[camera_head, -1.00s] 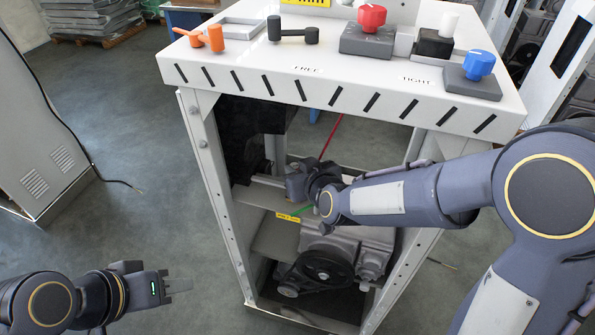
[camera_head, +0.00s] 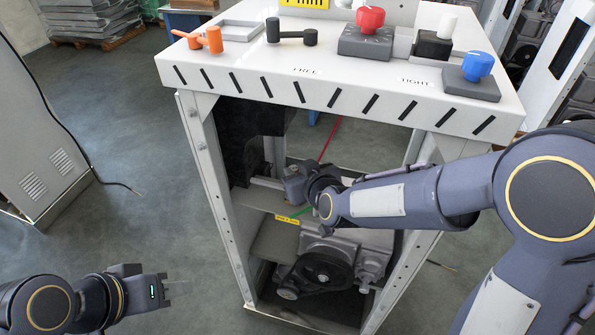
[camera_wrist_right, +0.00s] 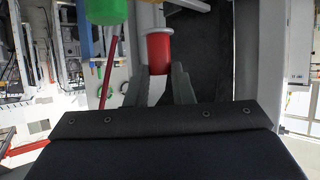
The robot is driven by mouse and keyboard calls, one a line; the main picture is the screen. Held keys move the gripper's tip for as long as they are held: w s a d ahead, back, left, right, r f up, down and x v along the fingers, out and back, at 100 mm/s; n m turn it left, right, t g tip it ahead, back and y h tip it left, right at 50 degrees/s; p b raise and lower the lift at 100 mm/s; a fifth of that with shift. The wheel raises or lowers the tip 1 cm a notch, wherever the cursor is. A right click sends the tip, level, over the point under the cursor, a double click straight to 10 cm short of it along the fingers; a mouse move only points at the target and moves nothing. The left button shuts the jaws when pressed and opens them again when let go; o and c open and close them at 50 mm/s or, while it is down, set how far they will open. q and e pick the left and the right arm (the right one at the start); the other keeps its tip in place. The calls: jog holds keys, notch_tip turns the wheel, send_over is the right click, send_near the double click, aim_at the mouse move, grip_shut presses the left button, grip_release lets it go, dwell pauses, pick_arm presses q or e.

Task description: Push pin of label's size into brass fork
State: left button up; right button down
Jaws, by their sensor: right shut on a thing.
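My right gripper (camera_wrist_right: 158,82) is shut on a red cylinder (camera_wrist_right: 158,48), probably the head of a pin. A pale metal part shows just beyond the red cylinder; I cannot tell whether they touch. In the head view my right gripper (camera_head: 300,186) is inside the open front of the white-topped stand, where the held part is mostly hidden. A yellow label (camera_head: 287,220) hangs just below it, its print too small to read. No brass fork can be made out. My left gripper (camera_head: 178,289) is low at the left, away from the stand; its finger gap is unclear.
The stand's top (camera_head: 235,73) carries orange (camera_head: 207,39) and black (camera_head: 291,36) handles, plus red (camera_head: 371,19), white (camera_head: 448,27) and blue (camera_head: 478,65) knobs. A green part (camera_wrist_right: 106,10) is beside the red cylinder. A pulley mechanism (camera_head: 325,268) is below.

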jog(key=shift+f+b, duration=1.65)
jog(key=shift+f, duration=0.15)
jog(key=c, duration=1.2)
grip_release()
jog(key=shift+o, duration=0.2)
jog(key=p+v, duration=0.2)
jog(key=v, duration=0.6)
